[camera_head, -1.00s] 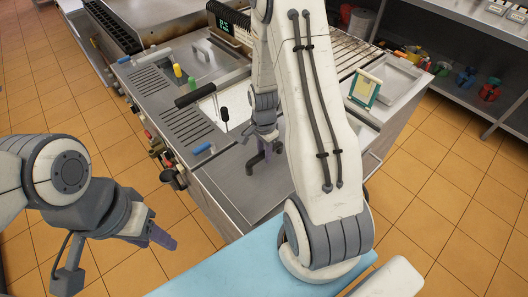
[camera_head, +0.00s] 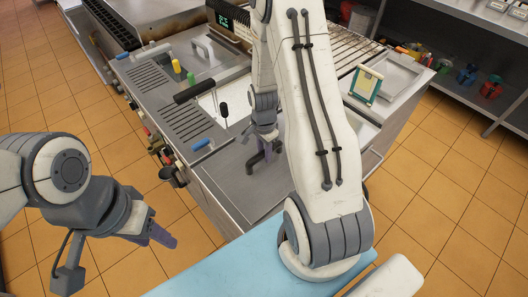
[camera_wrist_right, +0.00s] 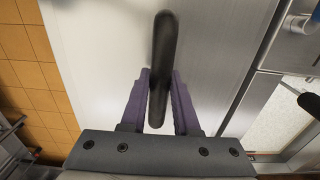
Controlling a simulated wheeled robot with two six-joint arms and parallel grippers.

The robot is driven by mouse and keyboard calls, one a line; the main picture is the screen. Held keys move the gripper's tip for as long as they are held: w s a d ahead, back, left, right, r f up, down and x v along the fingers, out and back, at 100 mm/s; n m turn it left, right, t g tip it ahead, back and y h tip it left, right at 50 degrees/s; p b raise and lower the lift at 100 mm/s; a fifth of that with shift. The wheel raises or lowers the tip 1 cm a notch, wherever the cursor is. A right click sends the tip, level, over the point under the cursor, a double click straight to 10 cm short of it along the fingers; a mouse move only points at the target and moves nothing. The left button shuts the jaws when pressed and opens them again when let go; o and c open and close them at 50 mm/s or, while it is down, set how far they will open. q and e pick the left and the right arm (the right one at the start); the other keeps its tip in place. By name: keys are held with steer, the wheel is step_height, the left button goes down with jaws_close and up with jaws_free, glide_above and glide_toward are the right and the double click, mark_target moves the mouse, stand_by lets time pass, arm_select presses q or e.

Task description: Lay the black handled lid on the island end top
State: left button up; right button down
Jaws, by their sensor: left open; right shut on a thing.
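My right gripper (camera_head: 262,143) is low over the bare steel end top (camera_head: 225,172) of the island. In the right wrist view its purple fingers (camera_wrist_right: 160,95) are shut on a black bar handle (camera_wrist_right: 163,50). A pale metal surface (camera_wrist_right: 100,60) lies under the handle; I cannot tell whether it is the lid's plate or the end top. In the head view, the dark handle (camera_head: 256,158) shows just below the fingers, and my right arm hides part of the area. My left gripper (camera_head: 160,238) is open and empty over the floor at the left.
Another black handle (camera_head: 194,92) and a thin upright black handle (camera_head: 223,113) stand on the island behind the end top. A blue handle (camera_head: 203,145) is nearby. A green-framed sign (camera_head: 366,84) stands at the right. Knobs (camera_head: 168,165) stick out of the island's left side.

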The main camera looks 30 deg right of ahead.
steer(key=shift+f+b, duration=0.3)
steer(key=shift+f, duration=0.15)
steer(key=c, duration=0.6)
jaws_free()
step_height(320, 180, up, 10)
steer(key=shift+w+r+b, duration=0.1)
steer(key=shift+r+b, duration=0.15)
steer(key=shift+b, duration=0.6)
